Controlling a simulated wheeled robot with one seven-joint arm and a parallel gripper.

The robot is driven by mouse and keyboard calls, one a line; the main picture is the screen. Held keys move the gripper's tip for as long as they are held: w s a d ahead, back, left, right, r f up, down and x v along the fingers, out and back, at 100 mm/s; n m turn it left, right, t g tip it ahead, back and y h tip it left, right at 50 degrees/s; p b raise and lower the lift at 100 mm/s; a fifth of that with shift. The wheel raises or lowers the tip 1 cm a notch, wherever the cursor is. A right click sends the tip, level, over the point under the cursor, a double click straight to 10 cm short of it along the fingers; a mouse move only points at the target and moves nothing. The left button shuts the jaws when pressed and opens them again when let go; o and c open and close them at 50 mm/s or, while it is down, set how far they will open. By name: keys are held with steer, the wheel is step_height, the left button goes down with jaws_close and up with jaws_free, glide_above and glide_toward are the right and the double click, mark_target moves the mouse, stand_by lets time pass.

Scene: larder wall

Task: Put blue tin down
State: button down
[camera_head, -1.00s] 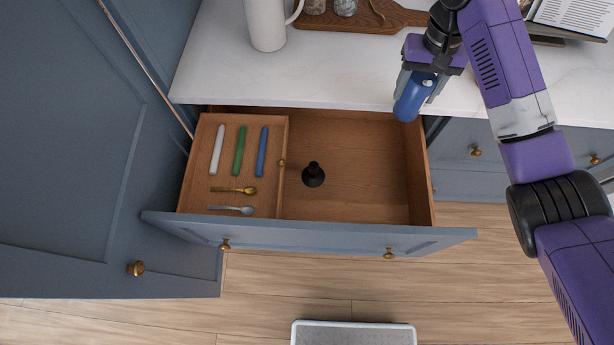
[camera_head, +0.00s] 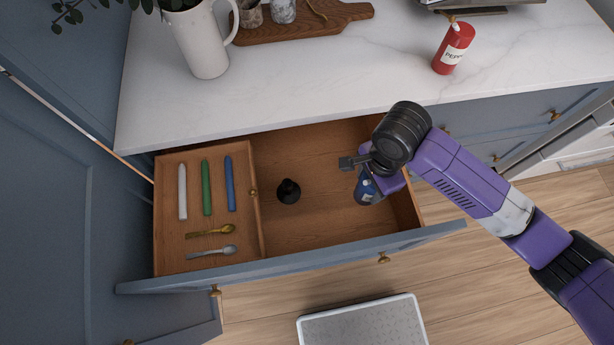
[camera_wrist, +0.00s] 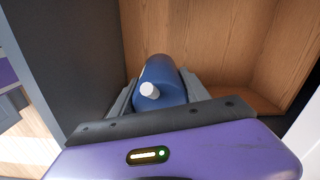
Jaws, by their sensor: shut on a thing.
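The blue tin (camera_head: 366,190) is in my gripper (camera_head: 368,172), over the right part of the open drawer (camera_head: 320,215). My gripper is shut on it. In the wrist view the tin (camera_wrist: 160,82) sits between the two grey fingers, its white nozzle (camera_wrist: 149,90) towards the camera. The drawer's wooden floor and walls (camera_wrist: 215,40) show behind it. My wrist hides part of the tin in the head view. I cannot tell whether the tin touches the drawer floor.
A black stoppered bottle (camera_head: 288,191) stands in the drawer, left of the tin. A left tray (camera_head: 170,235) holds candles and spoons. A red pepper tin (camera_head: 454,48), a white jug (camera_head: 203,45) and a wooden board (camera_head: 300,27) are on the counter. A grey-topped step (camera_head: 362,322) is on the floor.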

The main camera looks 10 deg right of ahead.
mark_target(364, 196)
step_height(364, 196, down, 20)
steer(key=shift+b, duration=0.6)
steer(key=shift+f, duration=0.1)
steer(key=c, duration=0.6)
jaws_free()
steer(key=shift+o, duration=0.4)
step_height(364, 196, up, 12)
steer(key=shift+r+p, duration=0.1)
steer(key=shift+p, duration=0.5)
